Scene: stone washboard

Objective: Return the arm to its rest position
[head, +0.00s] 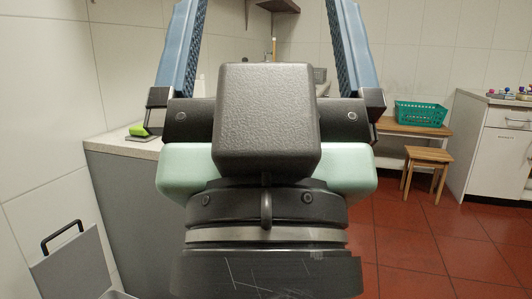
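My gripper (266,25) fills the middle of the head view, close to the camera and pointing up. Its two blue fingers stand wide apart, with their tips cut off by the top edge. The gripper is open and nothing shows held between the fingers. My wrist and gripper body hide much of the room behind. The rest of my arm is mostly out of view.
A counter (99,145) at left bears a green item (138,130). A grey panel with a black handle (72,268) is at lower left. At right stand a teal basket (420,113) on a wooden table, a stool (427,155) and a white cabinet (498,150). Red floor (410,235) is open.

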